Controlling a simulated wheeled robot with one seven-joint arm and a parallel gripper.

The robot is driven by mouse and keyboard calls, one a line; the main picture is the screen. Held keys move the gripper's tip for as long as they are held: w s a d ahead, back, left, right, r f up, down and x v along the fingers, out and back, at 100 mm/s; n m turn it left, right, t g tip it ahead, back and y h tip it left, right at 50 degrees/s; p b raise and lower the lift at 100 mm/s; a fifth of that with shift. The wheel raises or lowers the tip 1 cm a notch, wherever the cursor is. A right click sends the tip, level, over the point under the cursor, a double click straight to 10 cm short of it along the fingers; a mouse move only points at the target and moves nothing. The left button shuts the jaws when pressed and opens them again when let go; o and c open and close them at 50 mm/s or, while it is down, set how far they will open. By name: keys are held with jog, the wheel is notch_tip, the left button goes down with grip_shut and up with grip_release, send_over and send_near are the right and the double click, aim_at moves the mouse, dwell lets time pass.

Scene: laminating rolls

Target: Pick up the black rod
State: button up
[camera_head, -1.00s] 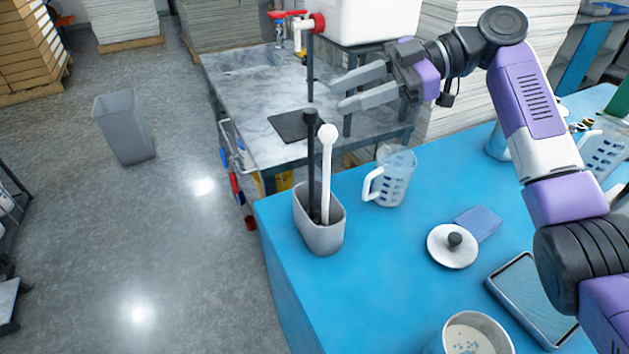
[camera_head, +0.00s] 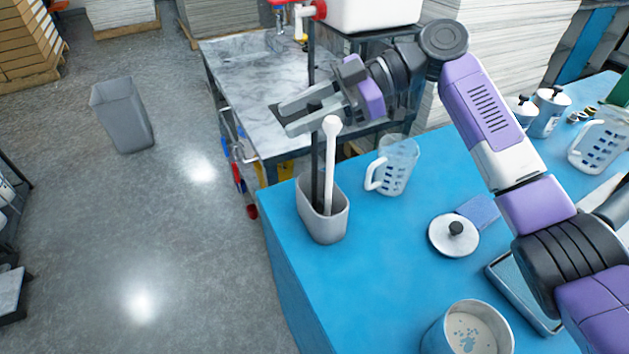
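The black rod (camera_head: 315,168) stands upright in a grey holder (camera_head: 326,229) near the left edge of the blue table, beside a white rod (camera_head: 330,170) with a round knob. My gripper (camera_head: 285,116) is open and level, its fingers pointing left. The fingers are at the height of the black rod's upper end, which shows dark between them and is partly hidden by the nearer finger. I cannot tell whether the fingers touch the rod. The white knob is just in front of the nearer finger.
A measuring jug (camera_head: 391,168) stands right of the holder. A white lid (camera_head: 454,236), a blue sponge (camera_head: 480,211) and a metal pot (camera_head: 440,337) are nearer me. A marble-topped table (camera_head: 238,65) is behind. The floor at left is mostly open, with a grey bin (camera_head: 122,115).

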grip_shut()
dwell(1.4)
